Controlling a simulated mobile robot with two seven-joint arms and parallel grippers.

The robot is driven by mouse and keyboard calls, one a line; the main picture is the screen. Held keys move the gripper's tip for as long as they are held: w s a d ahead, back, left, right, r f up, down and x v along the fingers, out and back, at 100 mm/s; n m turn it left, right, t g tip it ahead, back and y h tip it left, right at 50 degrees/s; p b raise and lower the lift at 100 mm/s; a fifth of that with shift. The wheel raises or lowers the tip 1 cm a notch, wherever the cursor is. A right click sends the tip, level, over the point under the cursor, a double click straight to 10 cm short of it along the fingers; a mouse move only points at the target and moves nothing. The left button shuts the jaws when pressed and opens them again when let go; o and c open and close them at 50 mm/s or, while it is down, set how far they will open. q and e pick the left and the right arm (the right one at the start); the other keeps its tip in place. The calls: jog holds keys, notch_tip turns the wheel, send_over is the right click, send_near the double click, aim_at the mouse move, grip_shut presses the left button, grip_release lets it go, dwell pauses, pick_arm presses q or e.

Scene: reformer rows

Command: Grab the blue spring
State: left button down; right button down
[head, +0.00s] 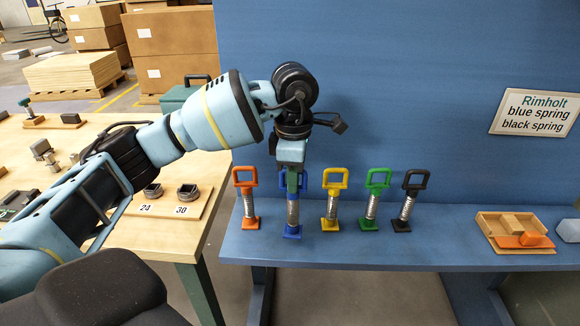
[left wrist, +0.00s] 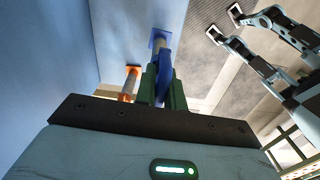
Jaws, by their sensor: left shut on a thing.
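The blue spring (head: 292,215) stands on the blue shelf, second from the left in a row of springs. It has a metal coil, a blue square foot and a blue handle partly hidden by my gripper. My left gripper (head: 291,182) comes down from above and is shut on its handle. In the left wrist view the blue handle (left wrist: 165,74) sits between the green fingers (left wrist: 162,88), with the blue foot beyond. The foot appears to rest on the shelf. My right gripper does not show in the head view; I cannot identify it surely in the left wrist view.
An orange spring (head: 247,200) stands close on the left. Yellow (head: 332,200), green (head: 373,200) and black (head: 407,202) springs stand on the right. A wooden tray (head: 487,222) lies farther right on the shelf (head: 350,249). A sign (head: 535,112) hangs on the blue wall. A wooden table (head: 225,160) is at left.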

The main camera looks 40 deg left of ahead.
pick_arm(q)
jog(key=s+d, duration=0.6)
jog(key=shift+s+r, duration=0.2)
jog(key=shift+r, duration=0.25)
jog(key=shift+a, duration=0.1)
